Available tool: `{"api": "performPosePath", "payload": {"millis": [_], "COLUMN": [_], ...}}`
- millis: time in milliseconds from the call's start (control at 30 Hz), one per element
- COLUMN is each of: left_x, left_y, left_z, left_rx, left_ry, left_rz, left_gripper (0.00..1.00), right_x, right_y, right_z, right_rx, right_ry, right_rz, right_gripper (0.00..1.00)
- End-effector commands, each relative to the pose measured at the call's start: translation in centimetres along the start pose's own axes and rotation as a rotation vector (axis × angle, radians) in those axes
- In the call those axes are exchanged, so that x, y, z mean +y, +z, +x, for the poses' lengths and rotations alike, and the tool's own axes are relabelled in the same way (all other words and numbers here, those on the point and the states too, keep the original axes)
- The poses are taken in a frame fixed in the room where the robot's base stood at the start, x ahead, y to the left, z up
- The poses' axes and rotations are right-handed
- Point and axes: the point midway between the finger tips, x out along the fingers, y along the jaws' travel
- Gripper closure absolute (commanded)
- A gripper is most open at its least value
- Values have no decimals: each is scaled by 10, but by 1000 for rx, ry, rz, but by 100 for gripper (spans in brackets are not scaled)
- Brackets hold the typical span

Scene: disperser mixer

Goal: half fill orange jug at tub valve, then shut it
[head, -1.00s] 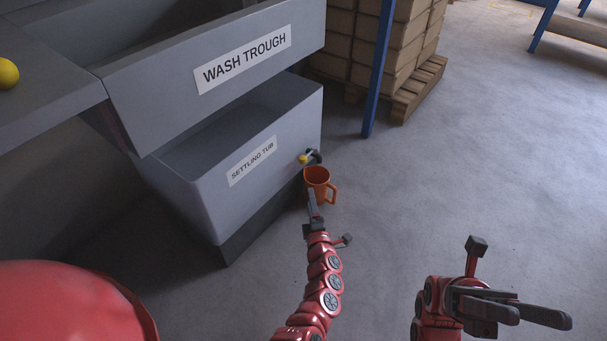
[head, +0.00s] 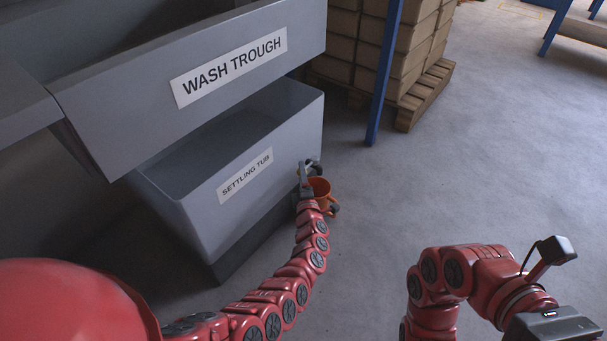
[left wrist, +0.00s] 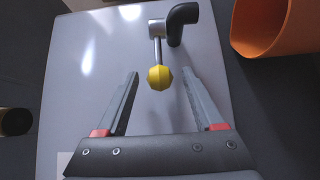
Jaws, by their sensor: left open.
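The orange jug (head: 320,186) stands on the floor at the settling tub's near right corner, partly behind my left gripper. Its rim and side show at upper right in the left wrist view (left wrist: 277,28). The tub valve has a silver body, a black elbow spout (left wrist: 180,20) and a lever ending in a yellow knob (left wrist: 160,77). My left gripper (head: 305,170) is open at the valve, the knob appearing between its fingers. No liquid stream shows, and the jug's contents are hidden. My right gripper (head: 553,328) is at the lower right, its fingers cut off.
The grey settling tub (head: 205,208) stands below the wash trough (head: 130,120), which overhangs it. A blue post (head: 383,75) and stacked cartons on a pallet (head: 428,92) stand behind. The floor (head: 470,170) to the right is clear.

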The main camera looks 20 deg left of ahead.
Motion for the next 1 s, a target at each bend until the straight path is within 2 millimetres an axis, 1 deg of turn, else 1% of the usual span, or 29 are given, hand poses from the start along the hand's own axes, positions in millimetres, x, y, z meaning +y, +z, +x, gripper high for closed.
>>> {"api": "performPosePath", "payload": {"millis": [267,300,467,600,633,667,1000], "left_x": [0,0,0,0,0,0,0], "left_y": [0,0,0,0,0,0,0], "left_z": [1,1,1,0,0,0,0], "left_rx": [0,0,0,0,0,0,0], "left_ry": [0,0,0,0,0,0,0], "left_rz": [0,0,0,0,0,0,1], "left_gripper": [31,38,67,92,97,100,100], "right_x": [0,0,0,0,0,0,0], "right_y": [-1,-1,0,0,0,0,0], "right_z": [1,1,1,0,0,0,0], "right_rx": [6,6,5,4,4,4,4], "right_ry": [5,5,4,4,4,4,4], "right_rz": [1,1,1,1,1,1,1], "right_gripper": [50,50,50,50,50,50,50]}}
